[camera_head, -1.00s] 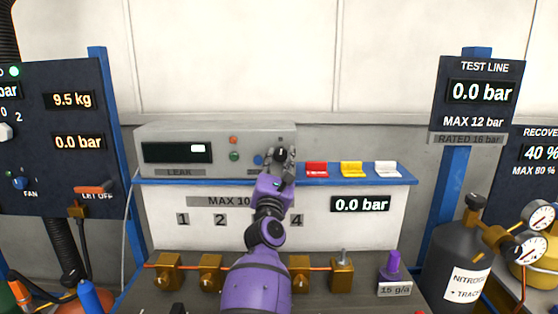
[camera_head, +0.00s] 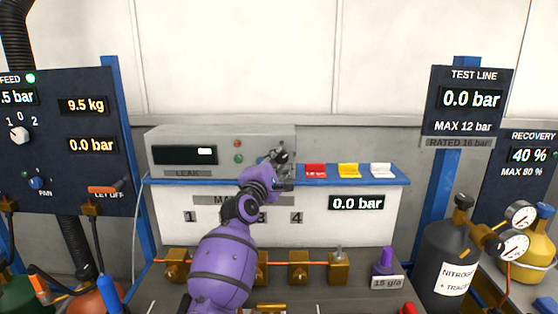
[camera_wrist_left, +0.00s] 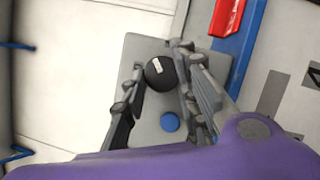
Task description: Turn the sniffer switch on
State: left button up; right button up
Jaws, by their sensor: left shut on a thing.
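The grey leak detector box (camera_head: 220,138) sits on the blue-edged shelf, with a lit display at its left. Its black round knob (camera_wrist_left: 160,73), with a small white mark, shows in the left wrist view on the box's face. I take this knob as the sniffer switch; no label on it is readable. My left gripper (camera_head: 279,158) is at the right end of the box. In the left wrist view its fingers (camera_wrist_left: 158,92) lie on either side of the knob and are shut on it. In the head view the fingers mostly hide the knob. My right gripper is not in view.
A blue button (camera_wrist_left: 170,122) is close to the fingers. Red (camera_head: 316,170), yellow (camera_head: 348,170) and white (camera_head: 381,170) switches stand right of the box on the shelf. Brass valves (camera_head: 299,268) line the bench below. The wall above the box is clear.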

pick_arm(q)
notch_tip(320, 180, up, 2)
jog(key=m, duration=0.3)
jog(key=shift+a+g, duration=0.15)
jog(key=shift+g, duration=0.25)
jog(key=m, duration=0.2)
jog(key=m+g, duration=0.1)
jog(key=m, duration=0.1)
jog(key=shift+d+r+g+y, duration=0.2)
jog(key=shift+g+y, duration=0.1)
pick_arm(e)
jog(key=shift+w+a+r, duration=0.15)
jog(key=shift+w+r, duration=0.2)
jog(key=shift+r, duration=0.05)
pick_arm(q)
jog(key=shift+m, duration=0.4)
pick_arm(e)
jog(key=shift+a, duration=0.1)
pick_arm(q)
jog(key=o, duration=0.9)
jog(key=shift+o, duration=0.5)
jog(key=shift+d+f, duration=0.15)
jog(key=shift+f, duration=0.05)
jog(key=shift+f, duration=0.35)
jog(key=shift+s, duration=0.1)
